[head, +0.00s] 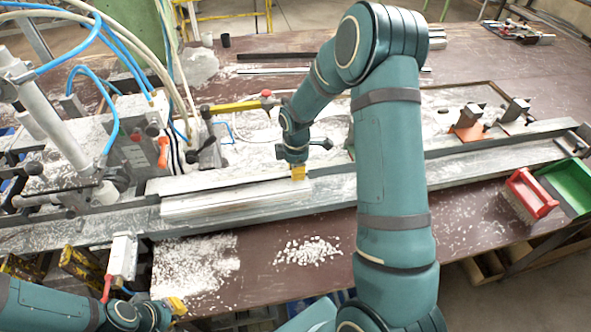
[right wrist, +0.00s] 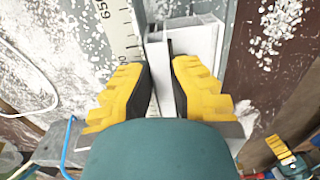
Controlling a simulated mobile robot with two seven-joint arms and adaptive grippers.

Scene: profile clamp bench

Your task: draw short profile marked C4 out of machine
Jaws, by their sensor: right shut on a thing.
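The short profile (head: 235,199) is a pale metal bar lying along the bench rail, its left end close to the machine (head: 135,150). The mark C4 is not legible. My right gripper (head: 298,173) is at the profile's right end, pointing down. In the right wrist view its yellow fingers (right wrist: 161,75) are shut on the profile (right wrist: 190,40), next to a printed scale (right wrist: 117,30). My left gripper (head: 176,305) is low at the left, in front of the bench and away from the profile. Its finger gap does not show clearly.
White chips lie on the brown bench top (head: 308,250) in front of the rail. A red-handled brush (head: 530,193) and green bin (head: 568,185) stand at the right. Orange and grey clamp blocks (head: 468,125) sit behind the rail. Blue hoses (head: 112,130) hang around the machine.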

